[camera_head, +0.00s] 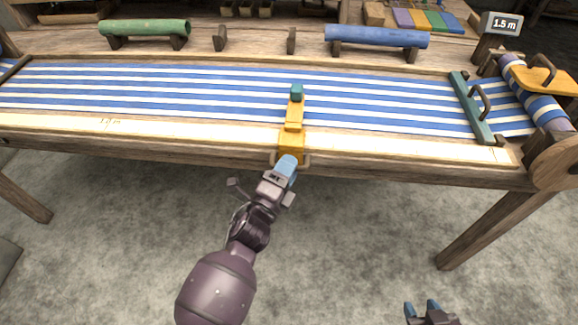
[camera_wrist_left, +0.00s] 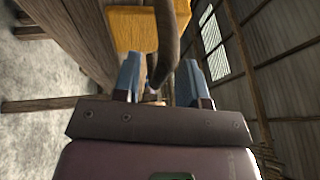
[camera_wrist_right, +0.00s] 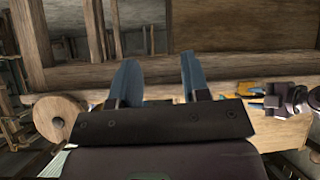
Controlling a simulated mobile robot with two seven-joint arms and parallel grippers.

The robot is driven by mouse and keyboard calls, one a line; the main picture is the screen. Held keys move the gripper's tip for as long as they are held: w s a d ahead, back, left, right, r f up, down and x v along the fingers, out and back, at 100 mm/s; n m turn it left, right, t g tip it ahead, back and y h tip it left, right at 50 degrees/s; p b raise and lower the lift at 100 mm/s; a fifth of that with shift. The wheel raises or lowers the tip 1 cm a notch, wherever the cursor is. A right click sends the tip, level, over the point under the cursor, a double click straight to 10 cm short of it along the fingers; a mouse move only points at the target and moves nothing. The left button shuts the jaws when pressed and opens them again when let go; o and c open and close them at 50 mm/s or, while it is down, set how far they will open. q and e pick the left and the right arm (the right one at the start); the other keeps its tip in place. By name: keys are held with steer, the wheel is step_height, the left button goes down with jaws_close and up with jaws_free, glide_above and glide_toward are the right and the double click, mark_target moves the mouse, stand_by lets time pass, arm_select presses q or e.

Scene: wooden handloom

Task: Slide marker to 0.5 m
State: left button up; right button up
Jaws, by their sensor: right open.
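The marker is an orange slider (camera_head: 291,146) on the loom's front rail, with an arm reaching over the cloth to a teal tip (camera_head: 296,92). A curved handle is on its front. My left gripper (camera_head: 287,165) is at this handle. In the left wrist view the open fingers (camera_wrist_left: 160,80) stand on either side of the dark handle bar (camera_wrist_left: 165,45), below the orange block (camera_wrist_left: 133,28); contact cannot be told. My right gripper (camera_head: 422,308) is open and empty, low in front of the loom; its fingers also show in the right wrist view (camera_wrist_right: 160,80).
Blue-and-white striped cloth (camera_head: 180,88) spans the loom. The pale front rail (camera_head: 400,143) has small, unreadable marks. A teal bar (camera_head: 470,108) with a handle crosses the cloth at right. Green (camera_head: 145,27) and blue (camera_head: 377,36) rolls lie behind.

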arm_select(q)
steer(key=v, duration=1)
arm_select(e)
steer(key=shift+r, duration=0.25)
arm_select(q)
steer(key=shift+s+a+f, duration=0.1)
arm_select(e)
steer(key=shift+w+r, duration=0.15)
steer(key=shift+w, duration=0.1)
arm_select(q)
steer(key=s+a+f+n+g+y+p, duration=0.15)
steer(key=a+n+y, duration=0.35)
steer(key=n, duration=0.5)
steer(key=s+a+f+n+g+y+p, duration=0.1)
steer(key=s+a+f+n+g+y, duration=0.1)
steer(key=a+n, duration=0.6)
steer(key=s+a+f+n+g+y+p, duration=0.2)
steer(key=s+a+n, duration=0.3)
steer(key=s, duration=0.9)
steer(key=a+f+g, duration=0.1)
steer(key=a, duration=0.2)
arm_select(e)
steer(key=r, duration=0.3)
steer(key=shift+s+d+t, duration=0.1)
steer(key=shift+s+t, duration=0.1)
steer(key=shift+t, duration=0.1)
